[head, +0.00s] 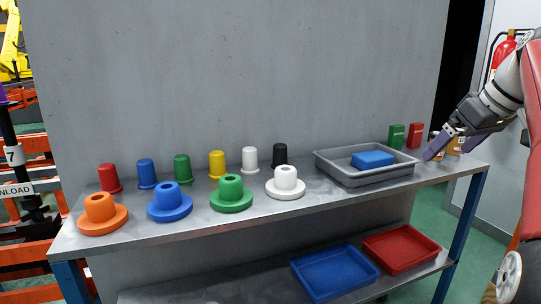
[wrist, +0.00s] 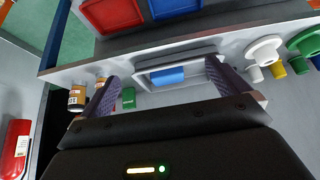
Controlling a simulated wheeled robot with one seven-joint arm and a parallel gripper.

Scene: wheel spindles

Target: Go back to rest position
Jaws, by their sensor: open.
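My gripper (head: 447,151) is at the right end of the metal shelf, beside the grey tray, with its fingers apart and nothing between them. In the wrist view, my gripper (wrist: 163,72) shows both purple fingers spread, also empty. The arm comes in from the right edge of the head view. The grey tray (head: 368,176) holds a blue block (head: 372,159); the block also shows in the wrist view (wrist: 167,76). Small cans (head: 454,146) stand behind the gripper, partly hidden by it; one shows more fully in the wrist view (wrist: 77,98).
A green box (head: 396,136) and a red box (head: 415,135) stand at the back wall. Several coloured spindles and caps, such as the white flanged one (head: 285,182), line the shelf. Blue (head: 334,273) and red (head: 401,250) trays sit below. A fire extinguisher (head: 503,50) hangs at right.

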